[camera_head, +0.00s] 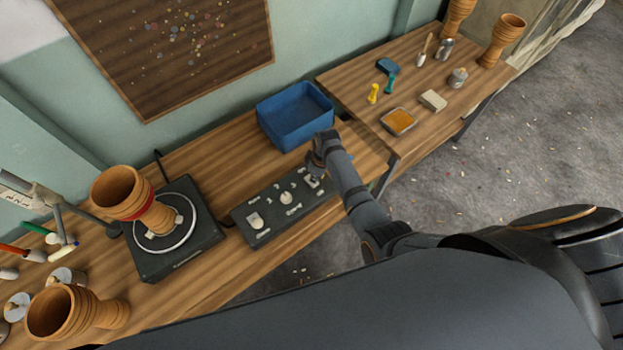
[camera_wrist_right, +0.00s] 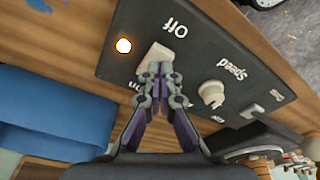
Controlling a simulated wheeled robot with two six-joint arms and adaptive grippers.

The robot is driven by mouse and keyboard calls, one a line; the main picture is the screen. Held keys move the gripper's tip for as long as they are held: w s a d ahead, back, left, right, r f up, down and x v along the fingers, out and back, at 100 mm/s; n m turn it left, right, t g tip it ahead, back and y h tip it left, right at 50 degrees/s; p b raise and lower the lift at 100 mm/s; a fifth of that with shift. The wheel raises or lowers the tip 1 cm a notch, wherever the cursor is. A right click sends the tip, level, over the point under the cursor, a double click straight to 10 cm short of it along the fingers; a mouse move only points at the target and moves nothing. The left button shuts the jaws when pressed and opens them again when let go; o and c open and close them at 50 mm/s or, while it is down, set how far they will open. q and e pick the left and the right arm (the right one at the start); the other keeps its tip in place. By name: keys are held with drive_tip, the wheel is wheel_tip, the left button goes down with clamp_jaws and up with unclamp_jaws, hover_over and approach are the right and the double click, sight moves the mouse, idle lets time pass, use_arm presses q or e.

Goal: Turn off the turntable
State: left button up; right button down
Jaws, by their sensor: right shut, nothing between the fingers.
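The turntable (camera_head: 150,262) is a black square unit with a round platter, and a wooden goblet drum with a red band (camera_head: 122,192) stands on it. The dark control panel (camera_head: 240,215) lies to its right, with a knob (camera_head: 287,198) in the middle. My right gripper (camera_head: 314,172) is over the panel's right end. In the right wrist view its fingers (camera_wrist_right: 160,70) are shut and empty, with tips at the pale rocker switch (camera_wrist_right: 152,60) between "Off" and "On". I cannot tell whether they touch. A light (camera_wrist_right: 123,45) beside the switch glows. My left gripper is not in view.
A blue bin (camera_head: 296,117) stands behind the panel.

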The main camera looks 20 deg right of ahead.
drive_tip(key=shift+f+b, duration=0.7)
drive_tip(key=shift+f, duration=0.35)
idle(0.7)
wheel_tip(320, 180, up, 7)
drive_tip(key=p, duration=0.8)
drive_tip(key=shift+r, duration=0.15)
